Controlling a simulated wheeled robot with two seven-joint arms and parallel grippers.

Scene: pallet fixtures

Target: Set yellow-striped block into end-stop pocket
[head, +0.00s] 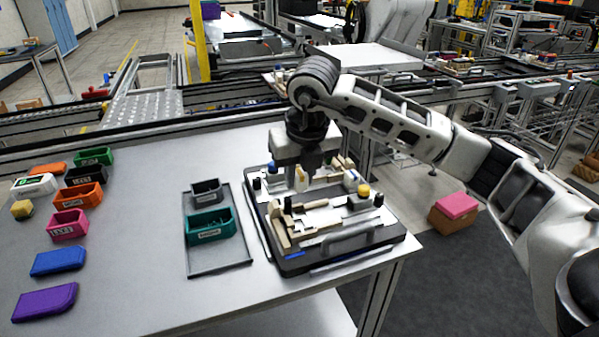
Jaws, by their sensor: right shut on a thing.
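My right gripper (311,172) reaches in from the right and points down over the back part of the pallet fixture (330,262). Its jaws are shut on a small block, which is mostly hidden by the fingers and the pale parts around it. I cannot make out yellow stripes on it. The fixture is a black plate carrying cream and white rails, stops and blocks, with a yellow knob (363,190) at its right. I cannot tell which pocket is the end-stop pocket, or whether the held block touches the fixture. My left gripper is not in view.
A grey tray (220,265) with a grey bin (207,191) and a teal bin (210,225) lies left of the fixture. Several coloured bins and lids stand at the table's left. The table between is clear. A pink-topped box (455,206) stands off the table at right.

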